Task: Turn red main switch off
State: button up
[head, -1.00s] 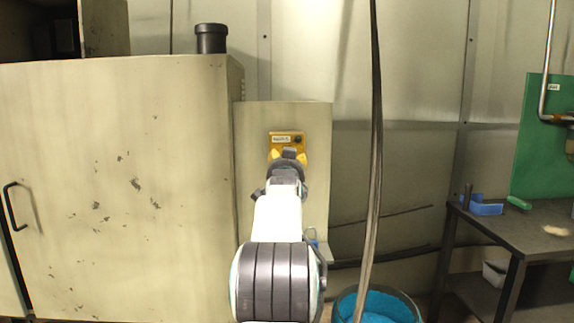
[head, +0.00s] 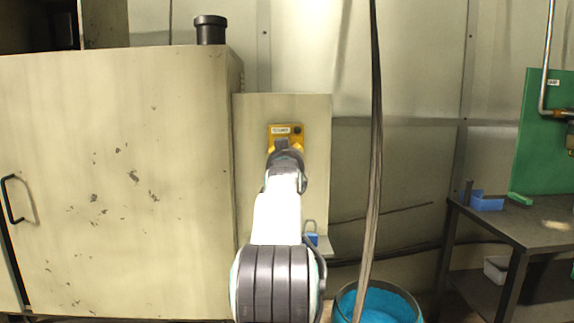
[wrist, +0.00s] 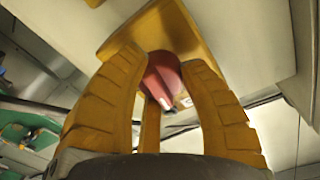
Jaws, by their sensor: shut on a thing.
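The red main switch (wrist: 163,75) shows in the wrist view as a red knob on a yellow plate (wrist: 185,32). The same yellow plate (head: 292,129) shows in the head view, on a pale panel (head: 316,180) beside the big cabinet. My gripper (wrist: 163,62) has a finger on each side of the red knob and is shut on it. In the head view my gripper (head: 283,147) covers the lower part of the yellow plate and hides the knob. I cannot tell the knob's exact setting.
A blue padlock (head: 311,239) sits on a small ledge low on the panel. A large pale cabinet (head: 120,180) stands left. A hanging cable (head: 374,150) and a blue-filled bin (head: 375,305) are to the right. A workbench (head: 530,222) stands far right.

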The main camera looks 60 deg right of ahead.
jog(key=shift+w+f+n, duration=0.1)
jog(key=shift+n, duration=1)
jog(key=o, duration=1.2)
jog(key=shift+a, duration=0.1)
jog(key=shift+v, duration=5.95)
jog(key=shift+f, duration=0.1)
